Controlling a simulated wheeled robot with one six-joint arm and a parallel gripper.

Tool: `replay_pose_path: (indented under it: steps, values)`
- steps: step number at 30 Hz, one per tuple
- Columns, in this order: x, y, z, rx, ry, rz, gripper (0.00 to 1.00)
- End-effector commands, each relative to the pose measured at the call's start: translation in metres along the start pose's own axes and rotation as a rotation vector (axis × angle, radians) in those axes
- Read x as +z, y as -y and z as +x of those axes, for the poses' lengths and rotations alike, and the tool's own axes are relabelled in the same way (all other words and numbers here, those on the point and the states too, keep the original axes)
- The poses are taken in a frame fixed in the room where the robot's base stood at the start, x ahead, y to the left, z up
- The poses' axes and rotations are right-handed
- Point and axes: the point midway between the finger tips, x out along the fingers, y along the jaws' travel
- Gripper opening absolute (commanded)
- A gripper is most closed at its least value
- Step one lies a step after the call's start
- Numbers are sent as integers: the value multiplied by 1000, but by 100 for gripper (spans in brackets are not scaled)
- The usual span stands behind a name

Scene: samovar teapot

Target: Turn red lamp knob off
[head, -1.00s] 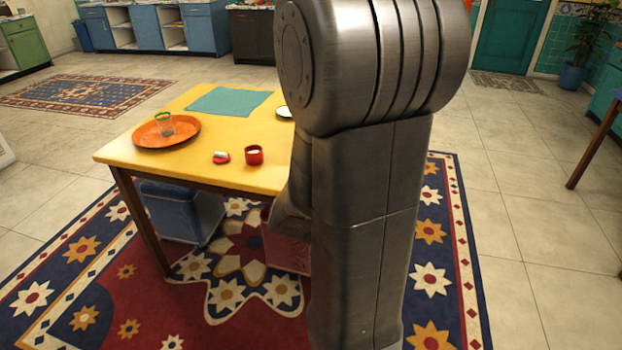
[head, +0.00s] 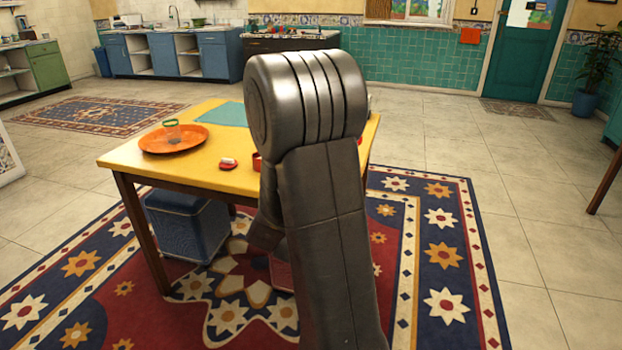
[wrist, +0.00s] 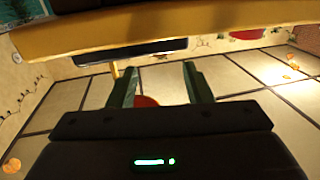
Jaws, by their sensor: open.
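No lamp or lamp knob can be made out for sure in either view. In the wrist view my gripper (wrist: 159,66) has its two dark green fingers apart, with a clear gap and nothing held between them. In the head view my arm hides my gripper and part of the table. A small red thing with a white top (head: 229,163) lies on the table near its front edge.
The yellow table (head: 205,178) holds an orange plate (head: 188,147) with a glass (head: 171,131), a teal mat (head: 222,114) and a red cup (head: 257,163) mostly behind my arm. A blue stool (head: 185,228) stands underneath.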

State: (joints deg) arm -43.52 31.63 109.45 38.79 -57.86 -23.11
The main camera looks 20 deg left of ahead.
Motion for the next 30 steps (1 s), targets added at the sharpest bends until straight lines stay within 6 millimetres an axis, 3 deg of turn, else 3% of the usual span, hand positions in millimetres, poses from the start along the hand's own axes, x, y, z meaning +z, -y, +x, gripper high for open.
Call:
replay_pose_path:
  steps: [3,9,22,23,27,30]
  values:
    - [1,-1,26,2,-1,0,46]
    - [1,-1,54,1,0,-1,46]
    - [0,0,65,-1,1,-1,46]
    - [0,0,65,-1,1,-1,44]
    - [0,0,65,-1,1,-1,16]
    - [0,0,65,-1,1,-1,1]
